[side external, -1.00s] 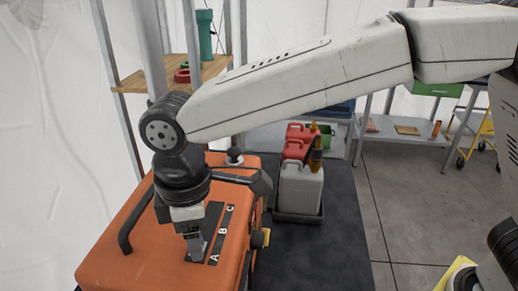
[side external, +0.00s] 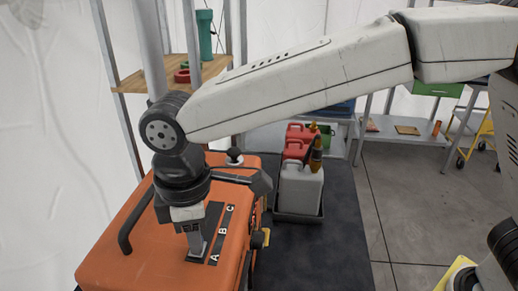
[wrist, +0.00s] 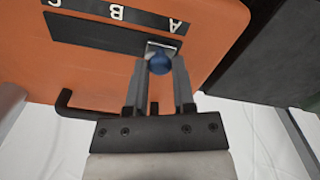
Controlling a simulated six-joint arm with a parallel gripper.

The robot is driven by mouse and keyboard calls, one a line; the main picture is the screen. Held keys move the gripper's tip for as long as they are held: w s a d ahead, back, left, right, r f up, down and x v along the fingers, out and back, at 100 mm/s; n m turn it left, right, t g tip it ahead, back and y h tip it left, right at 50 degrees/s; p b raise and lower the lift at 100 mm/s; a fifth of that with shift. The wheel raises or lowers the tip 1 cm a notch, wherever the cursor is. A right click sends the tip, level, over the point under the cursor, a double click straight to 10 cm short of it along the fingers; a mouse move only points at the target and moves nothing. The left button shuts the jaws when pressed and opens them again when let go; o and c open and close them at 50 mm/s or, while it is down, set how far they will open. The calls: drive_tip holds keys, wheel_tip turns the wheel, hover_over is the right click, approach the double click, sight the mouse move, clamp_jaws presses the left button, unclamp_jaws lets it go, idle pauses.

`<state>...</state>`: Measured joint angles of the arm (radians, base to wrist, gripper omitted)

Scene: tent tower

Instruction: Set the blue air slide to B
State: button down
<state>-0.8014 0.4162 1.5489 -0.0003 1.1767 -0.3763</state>
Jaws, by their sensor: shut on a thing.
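The blue air slide's round knob (wrist: 160,63) sits at the A end of a dark slot plate (wrist: 95,36) in the wrist view. The letters A, B and C run along the label strip (wrist: 117,13) beside the slot. My gripper (wrist: 161,70) is shut on the blue knob, one finger on each side. In the side view, my gripper (side external: 196,252) points down at the A end of the slot, and the knob is hidden there by the fingers. The slot plate (side external: 213,218) and the label strip (side external: 222,236) lie on top of the orange housing (side external: 150,235).
A black handle (side external: 128,228) rises from the left of the housing. A grey jerry can (side external: 300,190) and red cans (side external: 297,143) stand to the right. The dark mat (side external: 335,245) beside the housing is clear in front.

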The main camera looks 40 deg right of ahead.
drive_tip(key=shift+w, duration=0.1)
idle(0.7)
drive_tip(key=shift+w+d, duration=1.55)
drive_tip(key=shift+c, duration=2.3)
unclamp_jaws()
drive_tip(key=shift+r, duration=0.1)
wheel_tip(320, 180, up, 8)
